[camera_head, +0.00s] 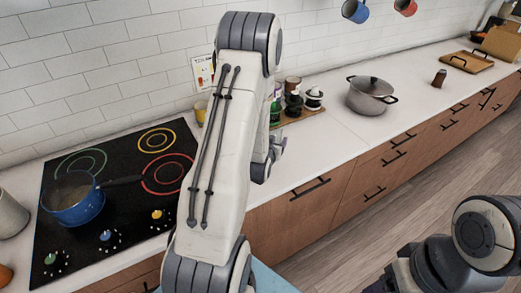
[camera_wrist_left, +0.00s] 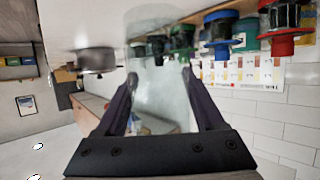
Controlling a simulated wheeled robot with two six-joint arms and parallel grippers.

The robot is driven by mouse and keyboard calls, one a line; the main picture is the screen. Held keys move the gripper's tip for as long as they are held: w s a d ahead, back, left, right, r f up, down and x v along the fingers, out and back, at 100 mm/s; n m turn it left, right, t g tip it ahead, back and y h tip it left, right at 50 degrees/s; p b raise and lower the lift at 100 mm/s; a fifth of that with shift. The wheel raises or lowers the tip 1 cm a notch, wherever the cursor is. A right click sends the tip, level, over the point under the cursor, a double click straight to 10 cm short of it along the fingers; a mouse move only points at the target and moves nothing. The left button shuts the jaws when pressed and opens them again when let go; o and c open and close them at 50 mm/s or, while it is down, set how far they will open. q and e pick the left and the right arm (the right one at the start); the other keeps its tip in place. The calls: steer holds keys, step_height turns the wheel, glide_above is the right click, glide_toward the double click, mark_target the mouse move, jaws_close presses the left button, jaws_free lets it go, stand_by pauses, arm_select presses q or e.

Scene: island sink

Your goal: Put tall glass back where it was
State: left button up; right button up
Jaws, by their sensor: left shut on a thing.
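The tall glass (camera_wrist_left: 160,98) is clear and see-through. In the left wrist view it stands between the two dark fingers of my left gripper (camera_wrist_left: 158,78), which is shut on it. In the head view my left forearm hides the glass, and only part of my left gripper (camera_head: 273,150) shows beside the arm, over the counter's front part. My right arm is at the lower right of the head view, and its fingertips do not show.
A wooden tray (camera_head: 301,116) with several jars and bottles stands by the wall, just beyond my left gripper. A lidded pot (camera_head: 371,96) is to its right. A blue pan (camera_head: 74,203) sits on the black cooktop (camera_head: 122,222). The counter (camera_head: 325,146) in front of the tray is clear.

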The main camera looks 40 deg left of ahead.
arm_select(q)
steer(key=a+f+p, duration=0.1)
steer(key=a+f, duration=0.1)
steer(key=a+f+p, duration=0.1)
steer(key=a+f, duration=0.1)
steer(key=a+f+p, duration=0.1)
steer(key=f, duration=0.2)
steer(key=shift+w+a, duration=0.25)
steer(key=shift+a, duration=0.15)
steer(key=shift+f, duration=0.25)
steer(key=shift+f, duration=0.15)
steer(key=o, duration=1.6)
steer(key=shift+c, duration=0.2)
